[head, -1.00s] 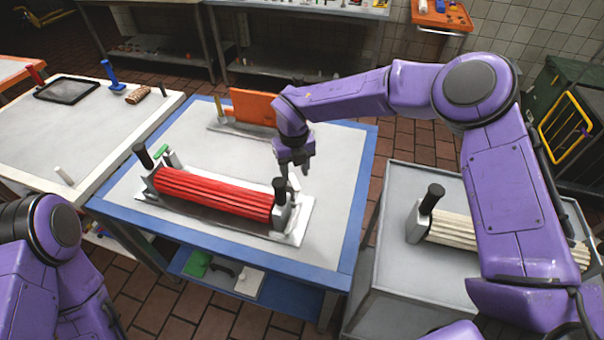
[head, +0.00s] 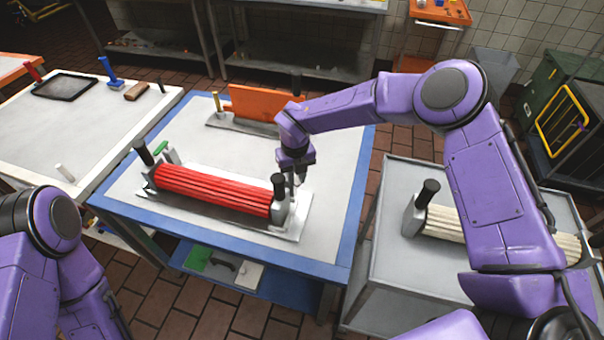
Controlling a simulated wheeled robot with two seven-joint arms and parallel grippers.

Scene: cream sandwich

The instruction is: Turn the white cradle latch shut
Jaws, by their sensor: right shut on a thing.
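The red ribbed roller (head: 212,190) lies in a grey cradle on a metal base plate (head: 298,228), on the blue-edged table. A black-knobbed end stands at each end of it. The green latch (head: 161,147) is at the left end. The white cradle latch (head: 291,181) is at the right end, mostly hidden by my right gripper. My right gripper (head: 299,178) points down there, with its fingers shut on the white latch. Its exact angle is hard to tell. My left arm shows at the lower left, but its gripper is out of view.
An orange block (head: 262,103) on a grey base stands at the back of the table. A grey cart (head: 392,235) at the right holds a cream roller (head: 446,224). A white-topped table (head: 70,140) at the left holds a dark tray (head: 64,86). The table's right side is clear.

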